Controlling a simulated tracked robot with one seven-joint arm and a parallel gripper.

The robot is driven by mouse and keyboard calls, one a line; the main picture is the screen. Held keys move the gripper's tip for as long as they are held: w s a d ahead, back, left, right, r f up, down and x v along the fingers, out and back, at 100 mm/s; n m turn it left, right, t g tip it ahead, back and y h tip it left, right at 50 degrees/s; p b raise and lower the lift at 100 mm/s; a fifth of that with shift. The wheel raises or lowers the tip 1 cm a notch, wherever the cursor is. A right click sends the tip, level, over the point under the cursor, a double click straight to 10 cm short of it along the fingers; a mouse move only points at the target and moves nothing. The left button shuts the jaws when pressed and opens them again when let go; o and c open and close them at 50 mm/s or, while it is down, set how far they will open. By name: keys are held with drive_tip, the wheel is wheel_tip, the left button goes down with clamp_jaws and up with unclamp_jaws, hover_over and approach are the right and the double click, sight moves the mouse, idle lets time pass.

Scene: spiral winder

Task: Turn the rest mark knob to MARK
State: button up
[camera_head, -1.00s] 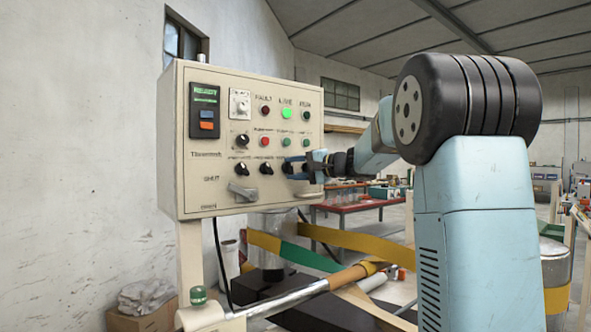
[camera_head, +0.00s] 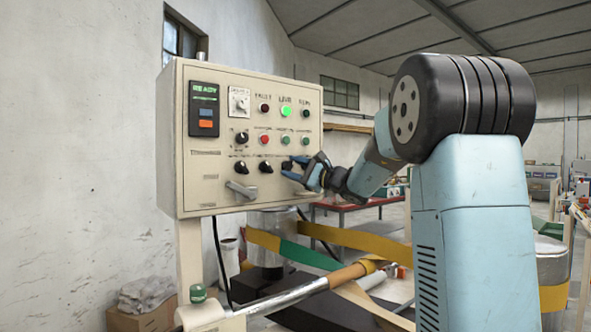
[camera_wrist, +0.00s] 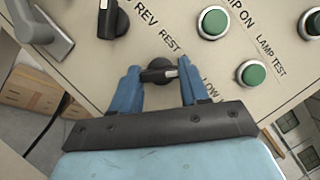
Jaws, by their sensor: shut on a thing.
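The rest mark knob (camera_wrist: 158,71) is a black knob with a white pointer line, on the cream panel near the printed word REST. In the wrist view its pointer faces right. The blue fingers of my gripper (camera_wrist: 158,88) stand on either side of it and are shut on it. In the head view the knob (camera_head: 287,166) is the rightmost visible one in the lower row, partly behind my gripper (camera_head: 297,169). The word MARK cannot be read in either view.
Another black knob (camera_wrist: 112,18) and a grey lever (camera_wrist: 42,30) lie left of the held knob. Green buttons (camera_wrist: 213,22) sit above and right. The panel's display (camera_head: 205,89) reads READY and a green lamp (camera_head: 286,111) is lit. Yellow and green bands (camera_head: 350,240) run below.

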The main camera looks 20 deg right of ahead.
drive_tip(key=shift+f+m, duration=0.25)
drive_tip(key=shift+m, duration=0.05)
drive_tip(key=o, duration=0.8)
drive_tip(key=shift+w, duration=0.15)
drive_tip(key=shift+o, duration=1.3)
drive_tip(key=shift+r, duration=0.15)
drive_tip(key=v, duration=1.4)
drive_tip(key=shift+a, duration=0.15)
